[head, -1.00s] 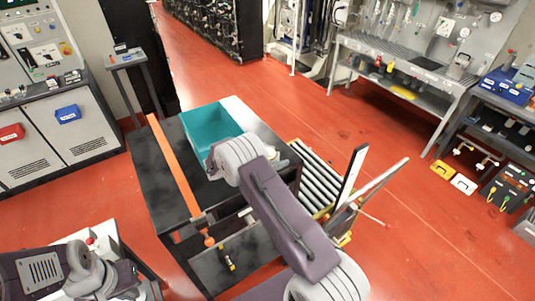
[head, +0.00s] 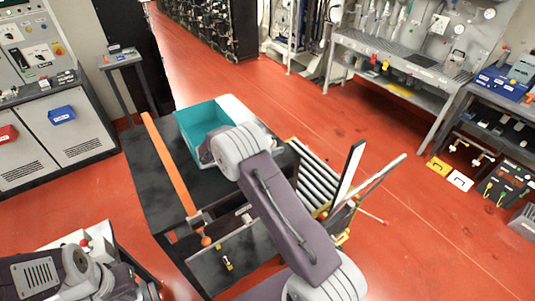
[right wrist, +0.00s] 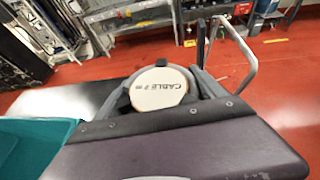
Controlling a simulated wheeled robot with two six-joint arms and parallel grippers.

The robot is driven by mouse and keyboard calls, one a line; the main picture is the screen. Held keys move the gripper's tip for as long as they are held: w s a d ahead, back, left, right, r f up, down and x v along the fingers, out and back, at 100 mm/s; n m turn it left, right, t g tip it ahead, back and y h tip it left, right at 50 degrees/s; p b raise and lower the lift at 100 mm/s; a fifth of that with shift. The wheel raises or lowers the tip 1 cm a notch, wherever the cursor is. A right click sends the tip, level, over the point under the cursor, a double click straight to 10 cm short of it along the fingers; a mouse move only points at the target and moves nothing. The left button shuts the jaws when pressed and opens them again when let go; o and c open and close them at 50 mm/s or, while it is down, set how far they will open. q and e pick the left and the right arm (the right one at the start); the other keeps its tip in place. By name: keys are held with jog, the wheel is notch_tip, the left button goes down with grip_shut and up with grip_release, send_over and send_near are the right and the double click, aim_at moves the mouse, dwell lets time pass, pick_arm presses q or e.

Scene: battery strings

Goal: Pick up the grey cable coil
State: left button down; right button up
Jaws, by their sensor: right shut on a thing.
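The coil is at the edge of the black table. In the head view my right arm (head: 285,205) reaches over the table and hides the fingertips and most of the coil. My left arm (head: 75,270) is at the lower left of the head view; its fingers cannot be made out.
A teal bin (head: 203,122) stands on the black table (head: 150,185), close to my right wrist. An orange bar (head: 170,165) lies along the table's left side. A roller conveyor (head: 315,175) and an upright frame (head: 350,172) stand to the right. Red floor (head: 410,205) is free beyond.

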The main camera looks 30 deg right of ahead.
jog(key=s+d+r+b, duration=0.3)
jog(key=s+d+r, duration=0.4)
jog(key=s, duration=0.2)
jog(key=shift+s, duration=0.2)
